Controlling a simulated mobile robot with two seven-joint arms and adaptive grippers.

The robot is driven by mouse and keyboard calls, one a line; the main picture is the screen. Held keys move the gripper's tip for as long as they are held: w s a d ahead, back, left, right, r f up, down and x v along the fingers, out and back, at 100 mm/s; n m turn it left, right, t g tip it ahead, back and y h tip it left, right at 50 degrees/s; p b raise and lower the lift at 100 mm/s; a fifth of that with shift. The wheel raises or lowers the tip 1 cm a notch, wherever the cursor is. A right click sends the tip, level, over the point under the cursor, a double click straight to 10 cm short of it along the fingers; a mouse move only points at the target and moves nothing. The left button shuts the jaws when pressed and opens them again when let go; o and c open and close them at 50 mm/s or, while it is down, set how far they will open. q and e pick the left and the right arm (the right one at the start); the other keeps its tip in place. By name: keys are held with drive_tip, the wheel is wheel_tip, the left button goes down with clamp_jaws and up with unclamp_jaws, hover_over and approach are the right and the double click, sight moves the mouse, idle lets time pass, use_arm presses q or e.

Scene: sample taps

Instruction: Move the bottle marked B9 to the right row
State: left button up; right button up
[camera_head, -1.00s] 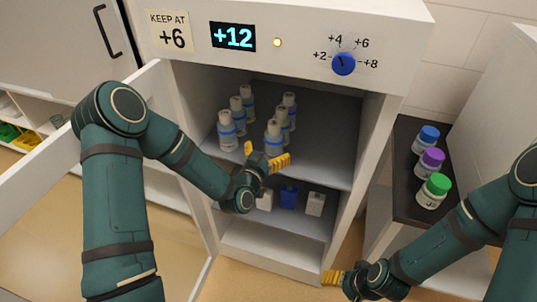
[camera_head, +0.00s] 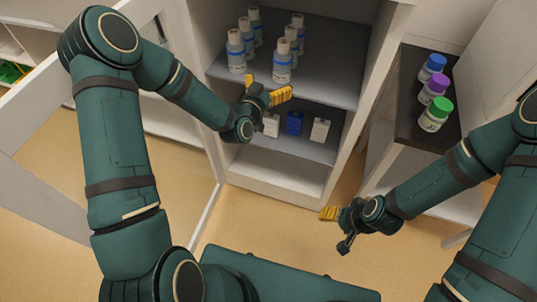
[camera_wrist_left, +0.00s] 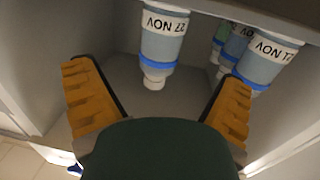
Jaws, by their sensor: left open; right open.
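White bottles with blue bands stand in two rows on the upper shelf (camera_head: 325,85) of an open cabinet. The left row has a front bottle (camera_head: 236,52) and others behind it; the right row has a front bottle (camera_head: 282,68) and others behind. No B9 mark is legible. My left gripper (camera_head: 270,92) is open and empty, just in front of the right row's front bottle. In the left wrist view, upside down, a labelled bottle (camera_wrist_left: 163,42) shows between the open fingers, beyond them, and another bottle (camera_wrist_left: 265,60) at right. My right gripper (camera_head: 330,213) is open and empty, low outside the cabinet.
The lower shelf holds two white boxes (camera_head: 320,129) and a blue box (camera_head: 294,123). A dark-topped side stand (camera_head: 412,110) at right carries jars with blue (camera_head: 436,62), purple (camera_head: 438,80) and green (camera_head: 442,106) lids. The open cabinet door (camera_head: 60,110) is at left, behind my left arm.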

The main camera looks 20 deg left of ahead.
use_arm(q)
drive_tip(key=s+d+f+n+g+h, duration=0.1)
drive_tip(key=s+d+f+g, duration=0.4)
drive_tip(key=s+f+g, duration=0.5)
drive_tip(key=s+d+f+n+g, duration=0.1)
drive_tip(key=s+f+g, duration=0.2)
drive_tip(key=s+f, duration=0.2)
drive_tip(key=s+d+f+n+g, duration=0.1)
drive_tip(key=s+f, duration=0.4)
drive_tip(key=s, duration=0.7)
drive_tip(key=shift+s+d+g, duration=0.25)
drive_tip(key=shift+d+g, duration=0.05)
drive_tip(key=shift+g, duration=0.6)
